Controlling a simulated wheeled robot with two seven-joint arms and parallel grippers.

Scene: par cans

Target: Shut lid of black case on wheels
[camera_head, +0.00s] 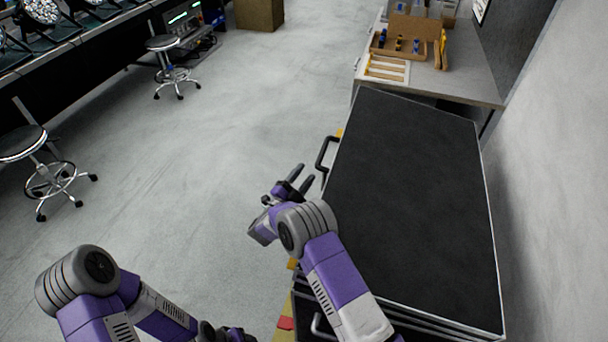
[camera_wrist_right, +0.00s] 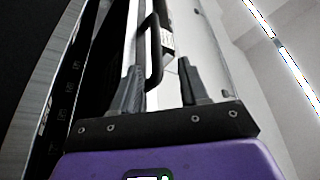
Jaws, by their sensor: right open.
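The black case (camera_head: 410,200) stands at the right, and its broad dark lid with metal edging faces up in the head view. I cannot tell whether a gap remains under the lid. A black handle (camera_head: 323,158) sticks out from its left side; in the wrist view a black handle bar (camera_wrist_right: 154,60) shows between and beyond the fingers. My right gripper (camera_head: 302,178) is open and empty beside the case's left edge, just below that handle; its fingers also show in the wrist view (camera_wrist_right: 161,80). My left gripper (camera_head: 230,334) is partly cut off at the bottom edge. The wheels are hidden.
A grey table (camera_head: 455,80) with a cardboard box (camera_head: 410,35) stands behind the case, and a wall (camera_head: 550,170) runs along its right. Two stools (camera_head: 172,65) and a dark bench are at the left. The floor (camera_head: 230,130) between is clear.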

